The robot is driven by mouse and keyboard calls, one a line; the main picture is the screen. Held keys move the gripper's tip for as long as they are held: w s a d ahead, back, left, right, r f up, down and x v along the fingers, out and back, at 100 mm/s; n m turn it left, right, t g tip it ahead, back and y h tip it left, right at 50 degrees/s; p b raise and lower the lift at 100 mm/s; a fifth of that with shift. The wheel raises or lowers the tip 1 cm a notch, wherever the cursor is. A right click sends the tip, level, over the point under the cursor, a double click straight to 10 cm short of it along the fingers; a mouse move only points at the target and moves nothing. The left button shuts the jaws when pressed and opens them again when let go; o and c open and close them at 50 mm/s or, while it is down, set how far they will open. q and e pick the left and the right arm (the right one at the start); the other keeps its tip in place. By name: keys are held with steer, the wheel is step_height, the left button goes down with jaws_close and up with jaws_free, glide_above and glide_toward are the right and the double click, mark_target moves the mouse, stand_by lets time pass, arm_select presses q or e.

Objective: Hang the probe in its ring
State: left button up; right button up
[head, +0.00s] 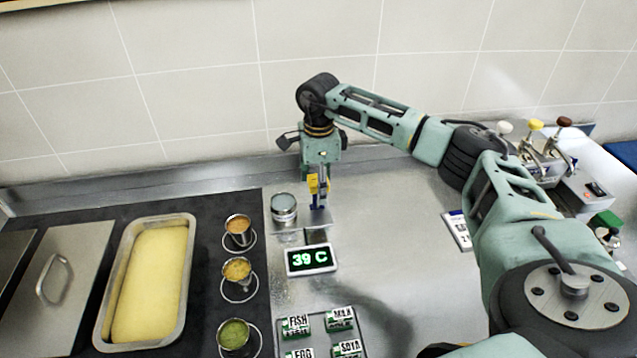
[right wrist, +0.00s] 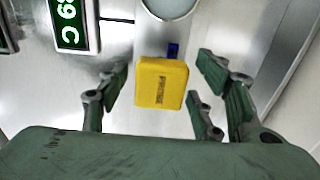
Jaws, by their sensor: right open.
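The probe's yellow block (head: 313,184) has dark lettering in the right wrist view (right wrist: 161,84). It sits at the back of the steel counter, with a blue part (head: 314,202) under it. The blue part also shows beyond the block in the right wrist view (right wrist: 173,50). My right gripper (head: 320,178) points down over the block. Its fingers are open (right wrist: 163,88), on both sides of the block, with a gap to each side. I cannot make out the ring or whether the probe hangs in it. My left gripper is not in view.
A display reading 39 C (head: 311,259) stands in front of the probe. A round metal pot (head: 284,208) is just left of it. Small sauce cups (head: 238,231) and a pan of yellow food (head: 150,285) are at left. Allergen tags (head: 311,327) lie in front.

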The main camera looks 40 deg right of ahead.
step_height(320, 180, up, 12)
stand_by(0.5)
steer(key=shift+r, duration=0.1)
